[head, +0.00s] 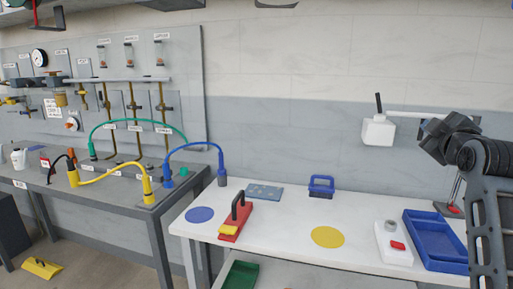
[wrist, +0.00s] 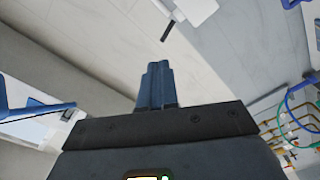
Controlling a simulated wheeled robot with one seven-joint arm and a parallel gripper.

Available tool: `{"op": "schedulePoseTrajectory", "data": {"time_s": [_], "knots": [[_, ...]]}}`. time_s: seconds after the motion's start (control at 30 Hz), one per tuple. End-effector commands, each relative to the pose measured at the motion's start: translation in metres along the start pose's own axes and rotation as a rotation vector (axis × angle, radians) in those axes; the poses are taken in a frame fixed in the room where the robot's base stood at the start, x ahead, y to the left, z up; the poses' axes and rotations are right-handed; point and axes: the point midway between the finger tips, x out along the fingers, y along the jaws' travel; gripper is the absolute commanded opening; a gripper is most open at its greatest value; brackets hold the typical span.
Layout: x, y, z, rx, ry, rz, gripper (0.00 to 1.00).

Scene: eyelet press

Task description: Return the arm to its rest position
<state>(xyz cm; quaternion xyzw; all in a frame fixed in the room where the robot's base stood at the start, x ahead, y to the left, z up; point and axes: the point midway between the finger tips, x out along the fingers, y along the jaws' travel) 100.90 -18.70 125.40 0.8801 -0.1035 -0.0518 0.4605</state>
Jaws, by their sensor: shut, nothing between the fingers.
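My gripper (wrist: 158,70) is at the middle of the wrist view. Its two blue-grey fingers are together, with nothing between them. In the head view my dark arm (head: 485,190) is raised at the right edge, above the right end of the white table. The fingers cannot be made out there.
The white table (head: 285,220) holds a red tool (head: 235,222), a blue frame (head: 321,186), a white block with a red button (head: 394,247) and a blue tray (head: 437,238). A white box (head: 378,131) hangs beside my arm. A grey bench with cables (head: 100,205) stands left.

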Motion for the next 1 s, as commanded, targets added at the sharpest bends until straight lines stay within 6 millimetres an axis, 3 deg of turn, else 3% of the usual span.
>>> {"op": "schedulePoseTrajectory", "data": {"time_s": [0.03, 0.2, 0.5, 0.7, 1.0], "knots": [[-0.012, -0.029, 0.013, 0.024, -0.005, -0.016, 0.0], [-0.054, -0.101, 0.044, 0.113, -0.009, -0.047, 0.0], [-0.154, -0.204, 0.089, 0.268, -0.021, -0.103, 0.0], [-0.232, -0.253, 0.11, 0.371, -0.031, -0.142, 0.0], [-0.355, -0.292, 0.129, 0.526, -0.051, -0.201, 0.0]]}}
